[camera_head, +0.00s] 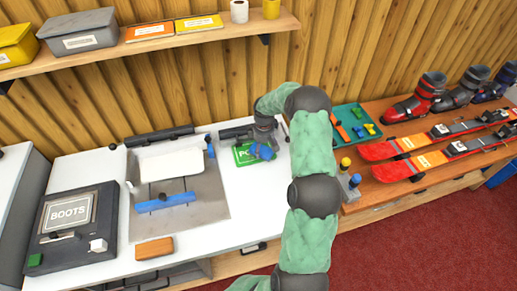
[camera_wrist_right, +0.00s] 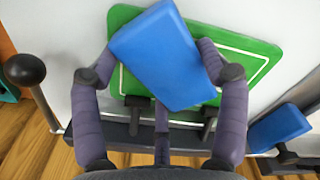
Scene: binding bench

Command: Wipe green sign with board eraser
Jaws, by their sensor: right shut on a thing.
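The green sign (camera_head: 241,157) lies on the right part of the white bench top, with white lettering partly hidden. In the right wrist view the sign (camera_wrist_right: 255,62) shows a thin white border line. My right gripper (camera_head: 265,142) is over the sign, shut on the blue board eraser (camera_head: 262,152). In the right wrist view the eraser (camera_wrist_right: 165,55) sits tilted between the fingers and hides the sign's middle. I cannot tell whether it touches the sign. My left gripper is not in view.
A metal plate (camera_head: 211,205) with a blue bar and white sheet lies left of the sign. A BOOTS board (camera_head: 50,232) and brown block (camera_head: 154,248) are farther left and in front. A teal tray (camera_head: 340,114), skis (camera_head: 400,168) and boots are right. A shelf (camera_head: 190,43) hangs behind.

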